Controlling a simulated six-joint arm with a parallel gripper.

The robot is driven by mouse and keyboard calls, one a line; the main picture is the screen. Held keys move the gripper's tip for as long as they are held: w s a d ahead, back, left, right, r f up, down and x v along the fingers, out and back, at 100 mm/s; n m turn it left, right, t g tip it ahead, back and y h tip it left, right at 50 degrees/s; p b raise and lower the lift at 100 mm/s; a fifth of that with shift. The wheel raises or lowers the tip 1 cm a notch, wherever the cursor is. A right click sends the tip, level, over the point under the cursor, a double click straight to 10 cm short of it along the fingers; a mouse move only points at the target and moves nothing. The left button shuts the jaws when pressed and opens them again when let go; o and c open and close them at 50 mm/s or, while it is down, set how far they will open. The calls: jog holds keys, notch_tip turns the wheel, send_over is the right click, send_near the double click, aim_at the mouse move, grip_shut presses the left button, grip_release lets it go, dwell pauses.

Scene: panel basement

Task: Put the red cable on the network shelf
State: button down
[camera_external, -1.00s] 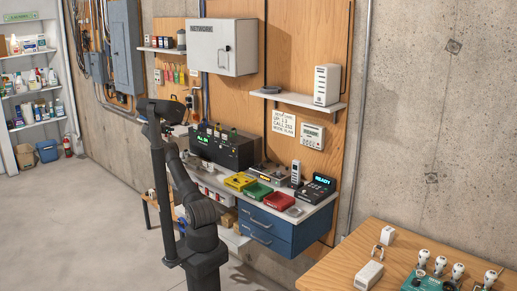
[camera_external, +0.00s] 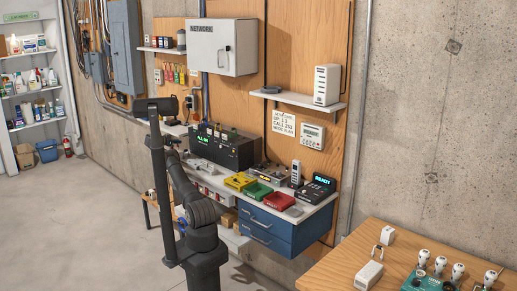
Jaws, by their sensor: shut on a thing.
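I cannot make out the red cable. Several short coloured strands (camera_external: 175,74) hang on the wooden panel at the left, below a small shelf, but none is clearly it. A white wall shelf (camera_external: 300,100) at the right of the panel may be the network shelf; no label shows on it. It bears an upright white box and a small dark flat item. The grey cabinet marked NETWORK (camera_external: 221,47) is closed, up and to the left of it. My arm reaches up in the left middle, and its own links hide my gripper and whatever is in it.
The workbench (camera_external: 328,205) holds a black unit with a green display, yellow, green and red bins, a handset and a box reading READY. Blue drawers are below. A wooden table (camera_external: 340,262) stands front right.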

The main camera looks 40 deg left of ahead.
jog(key=shift+f, duration=1.85)
jog(key=shift+f, duration=0.15)
jog(key=c, duration=1.4)
grip_release()
jog(key=shift+s+r, duration=0.25)
jog(key=v, duration=1.1)
jog(key=shift+s+r, duration=0.1)
jog(key=shift+s, duration=0.15)
